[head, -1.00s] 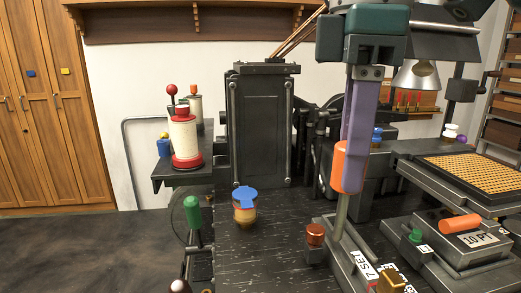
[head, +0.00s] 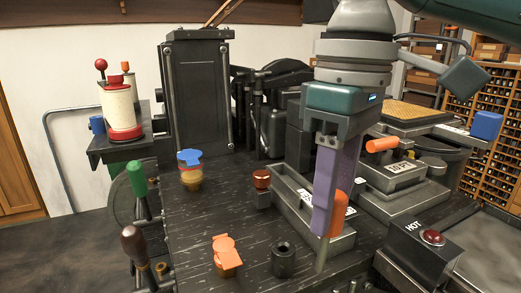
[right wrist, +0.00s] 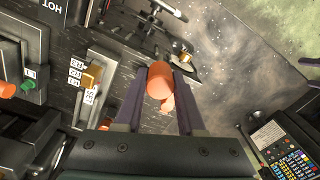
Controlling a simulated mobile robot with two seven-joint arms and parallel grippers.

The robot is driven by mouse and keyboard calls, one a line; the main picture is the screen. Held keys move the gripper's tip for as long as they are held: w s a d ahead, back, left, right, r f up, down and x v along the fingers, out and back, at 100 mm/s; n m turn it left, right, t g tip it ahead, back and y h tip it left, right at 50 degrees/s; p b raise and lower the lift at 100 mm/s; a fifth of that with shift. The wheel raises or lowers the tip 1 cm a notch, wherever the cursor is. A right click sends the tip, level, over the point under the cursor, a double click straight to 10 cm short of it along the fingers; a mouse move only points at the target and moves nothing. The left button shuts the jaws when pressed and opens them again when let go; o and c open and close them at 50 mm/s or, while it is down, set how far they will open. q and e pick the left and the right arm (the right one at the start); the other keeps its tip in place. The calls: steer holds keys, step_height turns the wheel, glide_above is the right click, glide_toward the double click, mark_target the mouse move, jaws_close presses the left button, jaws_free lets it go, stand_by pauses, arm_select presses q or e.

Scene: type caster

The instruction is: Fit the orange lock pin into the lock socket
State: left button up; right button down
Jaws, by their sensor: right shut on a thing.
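The orange lock pin (head: 338,204) has a thick orange handle and a thin grey shaft that points down. My right gripper (head: 324,222), with purple fingers, is shut on the handle and holds the pin upright above the black bench. In the right wrist view the orange handle (right wrist: 160,79) sits between the fingertips (right wrist: 163,88). A dark hollow cylinder (head: 283,259), which looks like the lock socket, stands on the bench left of the shaft's tip. The pin and cylinder appear apart. The left gripper is out of view.
An orange-topped piece (head: 226,256) stands left of the dark cylinder, and a blue-topped one (head: 190,170) farther back. A grey metal block with a copper knob (head: 261,178) lies behind the pin. A box with a red button (head: 432,237) is at right. The left bench surface is mostly clear.

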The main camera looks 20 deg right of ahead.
steer(key=d+f+n+b, duration=0.2)
steer(key=f+b, duration=0.5)
steer(key=f, duration=0.7)
steer(key=s+d+f+n+b, duration=0.1)
steer(key=f+n+b, duration=0.4)
steer(key=f, duration=1)
steer(key=d+b, duration=0.1)
steer(key=b, duration=0.2)
steer(key=shift+n, duration=0.3)
steer(key=shift+d, duration=0.1)
step_height(320, 180, down, 6)
steer(key=b, duration=0.2)
steer(key=shift+s+p, duration=0.1)
steer(key=shift+p, duration=0.7)
step_height(320, 180, down, 6)
steer(key=b, duration=0.4)
steer(key=shift+f, duration=0.15)
stand_by(1.7)
steer(key=shift+c, duration=2.2)
jaws_free()
